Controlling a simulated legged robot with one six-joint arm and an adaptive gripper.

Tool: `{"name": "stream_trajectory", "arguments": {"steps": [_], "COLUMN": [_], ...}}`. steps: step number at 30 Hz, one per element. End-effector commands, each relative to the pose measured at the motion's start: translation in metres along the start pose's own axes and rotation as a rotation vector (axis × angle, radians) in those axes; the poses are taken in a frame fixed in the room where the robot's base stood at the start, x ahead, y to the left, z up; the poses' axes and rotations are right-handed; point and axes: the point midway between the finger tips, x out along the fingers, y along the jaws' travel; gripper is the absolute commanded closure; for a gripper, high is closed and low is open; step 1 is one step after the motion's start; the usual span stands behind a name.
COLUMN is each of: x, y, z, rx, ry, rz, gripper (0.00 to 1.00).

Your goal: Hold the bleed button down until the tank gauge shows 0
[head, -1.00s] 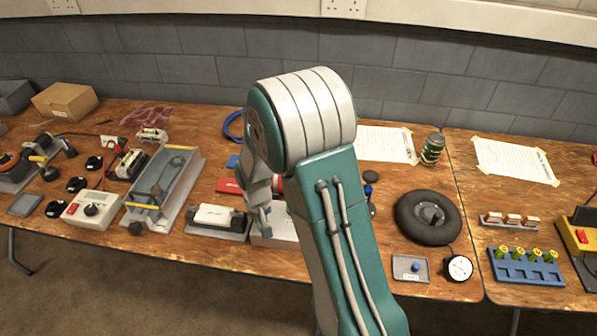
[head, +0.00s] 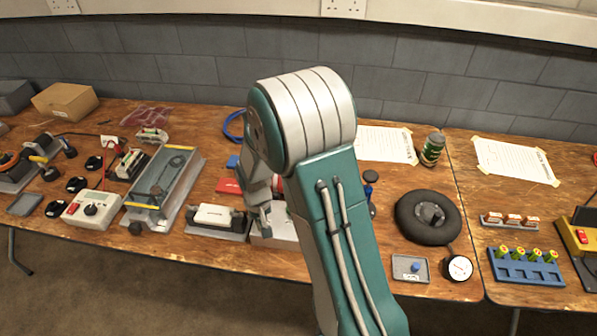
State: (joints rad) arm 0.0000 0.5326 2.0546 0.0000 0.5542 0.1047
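My arm fills the middle of the head view and bends down behind its own elbow. My gripper (head: 263,211) points down at a pale box (head: 270,240) at the table's front edge. The arm hides much of this box. The fingertips are small and partly hidden, so whether they are open or touch the box is unclear. I cannot pick out the bleed button or a gauge clearly marked as the tank's. A round white dial (head: 458,268) with a black rim lies at the front right; its reading is too small to make out.
A black tyre (head: 412,228) lies right of my arm, with a small grey tray (head: 398,275) holding a blue piece in front of it. A grey fixture (head: 213,228) with a white block stands left of my gripper. A white meter box (head: 90,222) is farther left.

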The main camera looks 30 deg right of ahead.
Motion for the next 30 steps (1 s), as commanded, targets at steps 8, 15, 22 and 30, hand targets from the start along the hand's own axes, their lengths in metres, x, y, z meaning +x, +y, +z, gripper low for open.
{"name": "stream_trajectory", "arguments": {"steps": [8,15,22,30], "x": [0.0,-0.002,-0.021,-0.044], "y": [0.0,0.0,0.0,0.0], "z": [0.0,0.0,-0.001,-0.001], "rx": [0.0,0.0,0.0,0.0], "ry": [-0.001,0.001,0.003,0.003], "rz": [0.0,0.0,0.0,0.0], "gripper": [1.0,1.0,1.0,1.0]}}
